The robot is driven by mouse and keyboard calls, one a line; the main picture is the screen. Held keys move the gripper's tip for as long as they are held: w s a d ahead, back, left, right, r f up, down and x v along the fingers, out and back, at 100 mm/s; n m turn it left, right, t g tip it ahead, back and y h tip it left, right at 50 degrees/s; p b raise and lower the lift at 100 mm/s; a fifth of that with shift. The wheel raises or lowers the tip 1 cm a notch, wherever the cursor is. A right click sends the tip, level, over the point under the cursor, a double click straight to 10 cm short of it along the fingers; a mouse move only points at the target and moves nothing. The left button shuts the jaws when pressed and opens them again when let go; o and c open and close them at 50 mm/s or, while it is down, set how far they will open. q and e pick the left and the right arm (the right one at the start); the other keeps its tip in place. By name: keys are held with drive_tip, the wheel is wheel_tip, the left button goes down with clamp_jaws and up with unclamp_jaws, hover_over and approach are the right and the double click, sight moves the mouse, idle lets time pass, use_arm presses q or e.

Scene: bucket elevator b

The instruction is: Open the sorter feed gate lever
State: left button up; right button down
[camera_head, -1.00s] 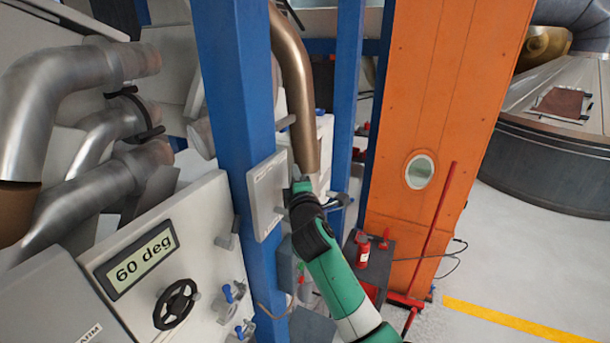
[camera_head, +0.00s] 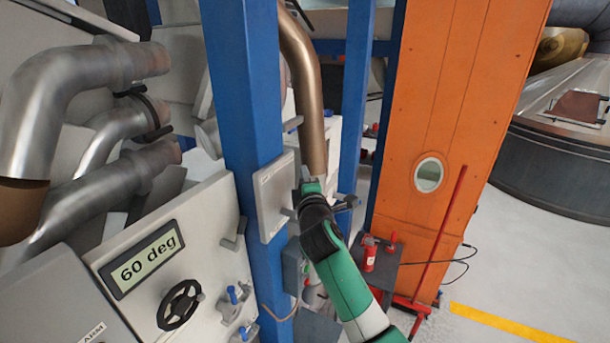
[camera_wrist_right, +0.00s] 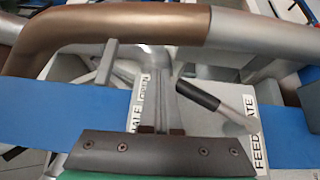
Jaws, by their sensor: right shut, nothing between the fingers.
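The feed gate lever (camera_wrist_right: 198,96), a black grip on a silver rod, shows in the right wrist view by a pale plate marked FEED GATE (camera_wrist_right: 262,112). In the head view a light plate (camera_head: 275,197) is fixed to the blue post, partly behind my right gripper (camera_head: 311,186). That gripper is beside the plate, under the end of the brown pipe. In the right wrist view its fingers (camera_wrist_right: 166,100) are closed together and empty, left of the black grip and apart from it in the picture. My left gripper is not in view.
The blue post (camera_head: 245,100) and brown pipe (camera_head: 305,80) stand close around my right gripper. An orange column (camera_head: 440,120) stands to its right. A panel reading 60 deg (camera_head: 140,258) with a black handwheel (camera_head: 180,304) is at lower left. Open floor lies at right.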

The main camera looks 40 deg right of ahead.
idle(0.4)
drive_tip(key=shift+a+r+p, duration=0.3)
drive_tip(key=shift+r+p, duration=0.05)
drive_tip(key=shift+p, duration=0.05)
drive_tip(key=s+a+r+p, duration=0.4)
drive_tip(key=s+a+r, duration=0.2)
drive_tip(key=s, duration=0.2)
drive_tip(key=shift+s+r, duration=0.3)
drive_tip(key=shift+s, duration=0.1)
